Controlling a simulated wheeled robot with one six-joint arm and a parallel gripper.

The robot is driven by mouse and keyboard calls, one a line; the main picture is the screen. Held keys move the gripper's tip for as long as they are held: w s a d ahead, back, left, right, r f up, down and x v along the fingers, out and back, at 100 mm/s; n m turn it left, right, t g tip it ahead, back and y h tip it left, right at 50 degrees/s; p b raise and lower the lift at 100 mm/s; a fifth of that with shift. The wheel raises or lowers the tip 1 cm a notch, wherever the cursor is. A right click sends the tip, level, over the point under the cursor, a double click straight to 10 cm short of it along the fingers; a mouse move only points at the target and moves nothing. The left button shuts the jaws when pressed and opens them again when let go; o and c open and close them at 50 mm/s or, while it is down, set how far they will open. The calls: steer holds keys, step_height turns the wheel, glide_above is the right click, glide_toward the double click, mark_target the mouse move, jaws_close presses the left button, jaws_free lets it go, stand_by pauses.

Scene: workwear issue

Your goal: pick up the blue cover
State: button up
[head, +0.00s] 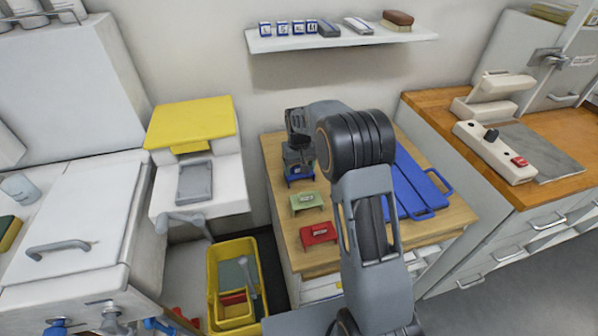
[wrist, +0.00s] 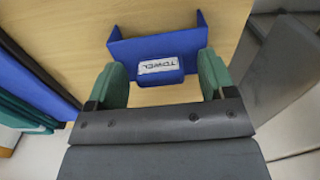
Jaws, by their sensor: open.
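The blue cover (head: 299,179) lies on the wooden tabletop at its far left part, partly hidden under my gripper (head: 298,158) in the head view. In the wrist view the blue cover (wrist: 143,47) has a flat plate and a raised block with a white label reading "TOWEL". My gripper (wrist: 162,68) is open there, with a green fingertip on each side of the raised block. I cannot tell whether either fingertip touches it.
A green cover (head: 307,203) and a red cover (head: 319,234) lie nearer on the same wooden top (head: 283,215). Larger blue panels with handles (head: 420,188) lie to the right. A yellow bin (head: 253,312) stands on the floor at left. A wall shelf (head: 340,42) is behind.

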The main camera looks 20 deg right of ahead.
steer(key=c, duration=1)
steer(key=shift+r, duration=0.25)
steer(key=r, duration=0.3)
steer(key=shift+s+r, duration=0.15)
steer(key=shift+s, duration=0.1)
steer(key=s+r, duration=0.3)
steer(key=s, duration=0.1)
steer(key=s+r+b, duration=0.1)
steer(key=s+r, duration=0.2)
steer(key=s, duration=0.2)
steer(key=s+r, duration=0.3)
steer(key=s, duration=0.1)
steer(key=shift+s+d, duration=0.3)
steer(key=shift+d, duration=0.05)
